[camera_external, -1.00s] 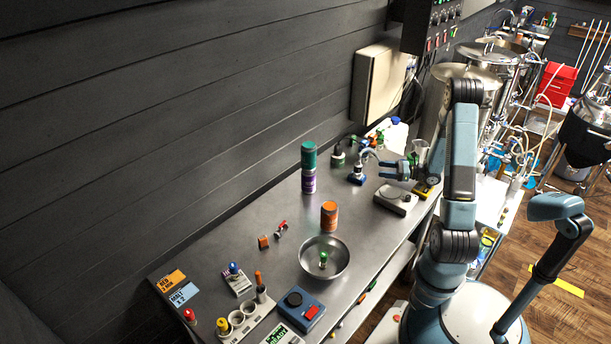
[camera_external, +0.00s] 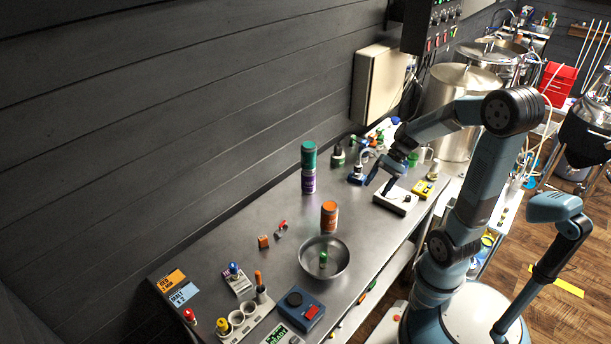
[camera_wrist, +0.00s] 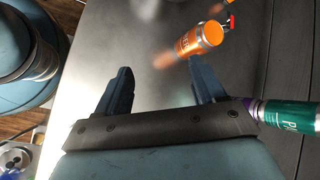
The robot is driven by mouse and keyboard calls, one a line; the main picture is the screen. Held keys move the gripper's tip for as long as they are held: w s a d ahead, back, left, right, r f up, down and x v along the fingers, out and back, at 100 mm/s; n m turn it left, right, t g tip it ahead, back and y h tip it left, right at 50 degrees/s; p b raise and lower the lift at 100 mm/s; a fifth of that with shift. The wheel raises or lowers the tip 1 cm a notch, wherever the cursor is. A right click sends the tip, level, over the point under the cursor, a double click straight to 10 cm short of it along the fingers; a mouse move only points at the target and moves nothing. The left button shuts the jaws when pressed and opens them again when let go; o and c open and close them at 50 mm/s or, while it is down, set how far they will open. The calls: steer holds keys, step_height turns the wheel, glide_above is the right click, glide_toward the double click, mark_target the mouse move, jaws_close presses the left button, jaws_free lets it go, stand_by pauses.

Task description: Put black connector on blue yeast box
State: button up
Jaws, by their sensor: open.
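My gripper (camera_external: 379,183) is open and empty above the back part of the steel bench, left of the white scale. Its two dark fingers are spread in the wrist view (camera_wrist: 160,72), with bare bench between them. A light blue box or packet with printing (camera_external: 183,294), possibly the blue yeast box, lies at the bench's front left corner. I cannot pick out the black connector for certain. A small dark piece with a red part (camera_external: 281,228) lies mid-bench; its red part also shows in the wrist view (camera_wrist: 232,21).
An orange can (camera_external: 329,216) and a green can (camera_external: 308,153) stacked on a purple one (camera_external: 308,181) stand near my gripper. A steel bowl (camera_external: 305,264) holds a small green-topped item. A blue device (camera_external: 300,309) and a cup rack sit in front. The left middle bench is fairly clear.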

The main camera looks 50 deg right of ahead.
steer(key=s+a+r+n+t+h, duration=0.1)
steer(key=s+r+n+t+h, duration=0.3)
steer(key=s+r+n+h, duration=0.4)
steer(key=shift+s+a+r+n+h, duration=0.35)
steer(key=shift+r+n, duration=0.7)
steer(key=shift+n, duration=0.65)
steer(key=shift+d, duration=0.1)
